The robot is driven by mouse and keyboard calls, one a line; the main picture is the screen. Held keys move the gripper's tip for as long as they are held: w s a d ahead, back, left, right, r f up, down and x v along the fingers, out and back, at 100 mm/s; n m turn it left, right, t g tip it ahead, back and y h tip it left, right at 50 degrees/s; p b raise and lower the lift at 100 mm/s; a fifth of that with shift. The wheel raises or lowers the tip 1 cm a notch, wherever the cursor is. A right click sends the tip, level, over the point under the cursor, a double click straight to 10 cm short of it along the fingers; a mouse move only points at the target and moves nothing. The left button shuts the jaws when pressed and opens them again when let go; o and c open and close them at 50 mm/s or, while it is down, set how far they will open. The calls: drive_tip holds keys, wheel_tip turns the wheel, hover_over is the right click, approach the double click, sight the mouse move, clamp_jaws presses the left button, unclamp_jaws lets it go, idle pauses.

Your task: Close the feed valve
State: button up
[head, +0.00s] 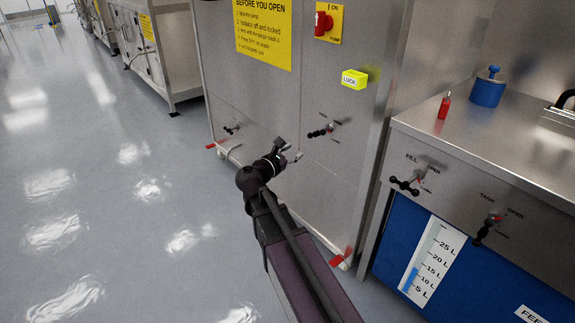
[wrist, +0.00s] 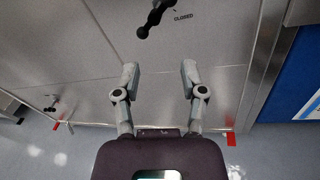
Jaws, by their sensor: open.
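A black-handled valve (head: 322,131) sits on the steel cabinet front, right of my gripper. It also shows at the top of the wrist view (wrist: 154,18), beyond my fingertips, with a "CLOSED" label to its lower right. A second valve (head: 232,129) is at the cabinet's left, also at the left of the wrist view (wrist: 50,103). I cannot read a name that marks either one as the feed valve. My gripper (head: 290,151) is open and empty in front of the cabinet. Its two fingers are spread apart in the wrist view (wrist: 159,68), touching no valve.
The right bench has a fill valve (head: 408,182) and a tank valve (head: 487,228) above a blue tank with a litre scale (head: 432,262). A yellow lock box (head: 354,79) and red pump switch (head: 322,24) are on the cabinet. The floor at left is clear.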

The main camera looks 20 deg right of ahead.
drive_tip(key=s+a+r+m+g+y+p, duration=0.3)
drive_tip(key=s+m+g+y+p, duration=0.1)
drive_tip(key=s+m+p, duration=0.3)
drive_tip(key=s+a+r+m+g+y+p, duration=0.3)
drive_tip(key=s+m+y+p, duration=0.4)
drive_tip(key=m+p, duration=0.4)
drive_tip(key=shift+s+a+r+g+y+p, duration=0.4)
drive_tip(key=shift+s+p, duration=0.2)
drive_tip(key=shift+p, duration=2)
drive_tip(key=shift+d+f, duration=0.1)
